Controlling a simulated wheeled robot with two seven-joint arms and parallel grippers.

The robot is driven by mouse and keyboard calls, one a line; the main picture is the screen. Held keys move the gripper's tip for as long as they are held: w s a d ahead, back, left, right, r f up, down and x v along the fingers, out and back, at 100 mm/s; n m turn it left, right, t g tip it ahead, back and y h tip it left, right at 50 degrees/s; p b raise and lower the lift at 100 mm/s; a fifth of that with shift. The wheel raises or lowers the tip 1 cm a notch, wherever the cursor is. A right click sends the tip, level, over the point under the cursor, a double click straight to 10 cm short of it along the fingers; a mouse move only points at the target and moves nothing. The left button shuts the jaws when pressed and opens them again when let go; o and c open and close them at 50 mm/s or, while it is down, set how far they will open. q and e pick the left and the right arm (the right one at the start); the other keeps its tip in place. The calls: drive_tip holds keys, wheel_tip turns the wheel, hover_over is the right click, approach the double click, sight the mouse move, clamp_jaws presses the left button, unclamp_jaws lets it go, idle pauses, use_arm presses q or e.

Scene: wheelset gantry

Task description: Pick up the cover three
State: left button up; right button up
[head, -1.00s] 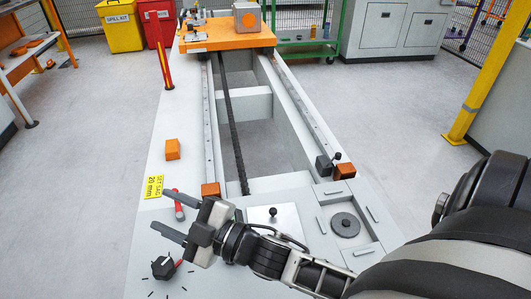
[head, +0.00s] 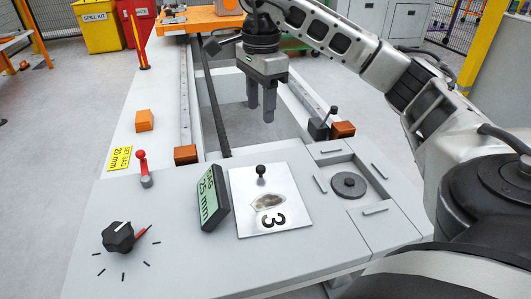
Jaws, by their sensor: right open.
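Cover three is a light metal plate (head: 287,213) marked with a "3", lying flat on the grey bench top. It has a small black ball knob near its far edge and a brownish smudge in its middle. My right gripper (head: 262,115) is above and beyond the plate, over the gantry's open channel. Its two fingers point down, apart and empty, and do not touch the plate. My left gripper is not in view.
A display (head: 212,198) reading "25 mm" stands close left of the plate. Further left are a red-handled lever (head: 144,168) and a black dial (head: 118,236). A dark round disc (head: 348,185) sits in a recess on the right. Orange blocks (head: 185,154) flank the rails.

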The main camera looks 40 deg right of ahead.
drive_tip(key=b, duration=0.4)
hover_over(261, 166)
drive_tip(key=f, duration=0.9)
drive_tip(key=shift+d, duration=0.4)
drive_tip(key=shift+f, duration=0.65)
drive_tip(key=shift+a+f, duration=0.1)
drive_tip(key=shift+f, duration=0.4)
drive_tip(key=f+b, duration=0.1)
drive_tip(key=f, duration=0.1)
drive_tip(key=f+b, duration=0.1)
drive_tip(key=shift+a+f, duration=0.35)
drive_tip(key=shift+a, duration=0.05)
drive_tip(key=shift+f+b, duration=0.3)
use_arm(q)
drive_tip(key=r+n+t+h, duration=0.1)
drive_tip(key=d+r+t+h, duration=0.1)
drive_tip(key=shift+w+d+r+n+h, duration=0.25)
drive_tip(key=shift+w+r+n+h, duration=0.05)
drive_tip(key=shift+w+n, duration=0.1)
use_arm(e)
clamp_jaws()
